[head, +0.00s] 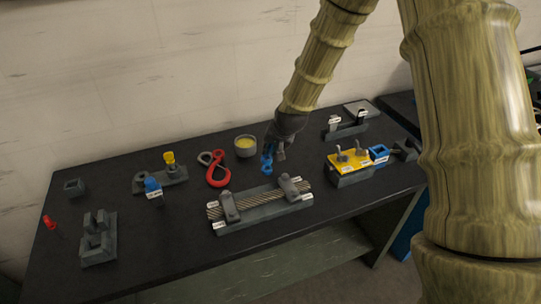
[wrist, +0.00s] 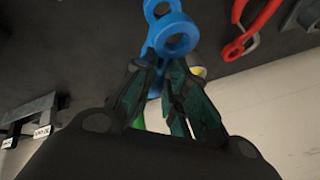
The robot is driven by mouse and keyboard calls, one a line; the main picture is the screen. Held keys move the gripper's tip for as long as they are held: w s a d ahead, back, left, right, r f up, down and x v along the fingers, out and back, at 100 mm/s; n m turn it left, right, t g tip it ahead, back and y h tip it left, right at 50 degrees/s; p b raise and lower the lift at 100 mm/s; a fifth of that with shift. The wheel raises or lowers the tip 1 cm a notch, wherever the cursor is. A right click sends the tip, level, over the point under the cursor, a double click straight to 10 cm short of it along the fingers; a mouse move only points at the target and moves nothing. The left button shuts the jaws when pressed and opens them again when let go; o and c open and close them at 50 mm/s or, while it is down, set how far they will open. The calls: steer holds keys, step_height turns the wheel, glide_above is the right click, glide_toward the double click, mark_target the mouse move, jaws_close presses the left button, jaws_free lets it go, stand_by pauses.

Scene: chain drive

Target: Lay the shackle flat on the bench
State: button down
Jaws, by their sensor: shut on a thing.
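The blue shackle (head: 267,162) is in my gripper (head: 275,150), over the back middle of the bench (head: 150,245). In the wrist view my gripper (wrist: 160,95) is shut on the shackle (wrist: 172,32), whose two ring-shaped ends stick out past the fingertips. The part between the fingers is mostly hidden. In the head view the shackle hangs upright below the fingers. I cannot tell whether its lower end touches the bench.
A red hook (head: 213,177) and a cup with yellow contents (head: 245,146) stand left of my gripper. A rope fixture (head: 258,206) lies in front, and a yellow-topped block (head: 350,165) is to the right. Bare bench shows at the front left.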

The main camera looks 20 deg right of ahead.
steer(key=shift+s+a+f, duration=0.1)
steer(key=shift+s+f, duration=0.1)
steer(key=shift+f, duration=0.15)
steer(key=f, duration=0.1)
steer(key=f+p, duration=0.1)
steer(key=shift+w+f, duration=0.25)
steer(key=shift+f, duration=0.15)
steer(key=shift+s+f, duration=0.15)
steer(key=shift+f, duration=0.1)
steer(key=shift+f, duration=0.15)
steer(key=c, duration=1.5)
jaws_free()
steer(key=shift+o, duration=0.2)
steer(key=shift+r, duration=0.2)
